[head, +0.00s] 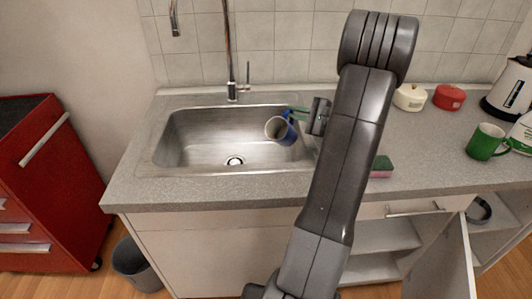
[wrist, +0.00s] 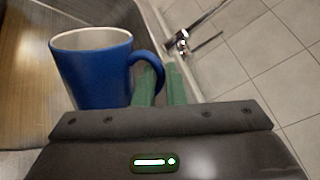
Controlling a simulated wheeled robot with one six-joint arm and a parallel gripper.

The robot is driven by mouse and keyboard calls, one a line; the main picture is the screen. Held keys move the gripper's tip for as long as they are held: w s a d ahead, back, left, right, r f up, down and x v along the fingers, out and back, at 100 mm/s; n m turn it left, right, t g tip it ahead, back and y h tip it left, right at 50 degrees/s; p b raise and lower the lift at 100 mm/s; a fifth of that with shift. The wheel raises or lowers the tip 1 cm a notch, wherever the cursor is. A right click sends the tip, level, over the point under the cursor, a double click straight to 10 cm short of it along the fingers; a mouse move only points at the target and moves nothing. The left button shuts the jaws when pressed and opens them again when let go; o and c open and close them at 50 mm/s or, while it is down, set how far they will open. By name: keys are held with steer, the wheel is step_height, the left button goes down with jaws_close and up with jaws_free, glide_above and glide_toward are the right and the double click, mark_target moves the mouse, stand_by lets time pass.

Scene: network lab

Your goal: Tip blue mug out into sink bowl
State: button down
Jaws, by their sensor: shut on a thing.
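The blue mug (head: 280,130) is held over the right part of the sink bowl (head: 190,142), tilted with its pale inside facing left and toward the camera in the head view. In the wrist view the blue mug (wrist: 98,75) is at the left, with its handle at the jaws. My gripper (head: 301,114) is shut on the mug's handle; its green fingers (wrist: 160,86) show in the wrist view. Whether anything is in the mug or coming out of it cannot be told. The bowl looks empty around its drain.
A tap (head: 232,85) rises behind the bowl. A sponge (head: 381,166) lies on the counter right of my arm. A green mug (head: 486,141), a red pot (head: 449,97), a cream pot (head: 409,97) and a kettle (head: 512,90) stand at the right. A cupboard door (head: 445,262) hangs open below.

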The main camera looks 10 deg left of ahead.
steer(key=shift+w+d+r+m+p, duration=0.1)
steer(key=shift+w+r+m+p, duration=0.1)
steer(key=shift+r+p, duration=0.2)
steer(key=shift+w+r+m+p, duration=0.1)
steer(key=shift+r+m+p, duration=0.1)
steer(key=shift+r+p, duration=0.2)
steer(key=w+m+p, duration=0.1)
steer(key=p, duration=0.1)
steer(key=w+d+m+p, duration=0.1)
steer(key=w+m+p, duration=0.1)
steer(key=w+d+m+y+p, duration=0.1)
steer(key=w+m+p, duration=0.1)
steer(key=shift+d+r+p, duration=0.15)
steer(key=shift+r+p, duration=0.1)
steer(key=shift+p, duration=0.15)
steer(key=shift+w+d+f+m+p, duration=0.2)
steer(key=shift+w+m+p, duration=0.15)
steer(key=shift+m, duration=0.2)
steer(key=shift+w+d+f+m+p, duration=0.1)
steer(key=shift+w+f+m+p, duration=0.15)
steer(key=shift+m, duration=0.3)
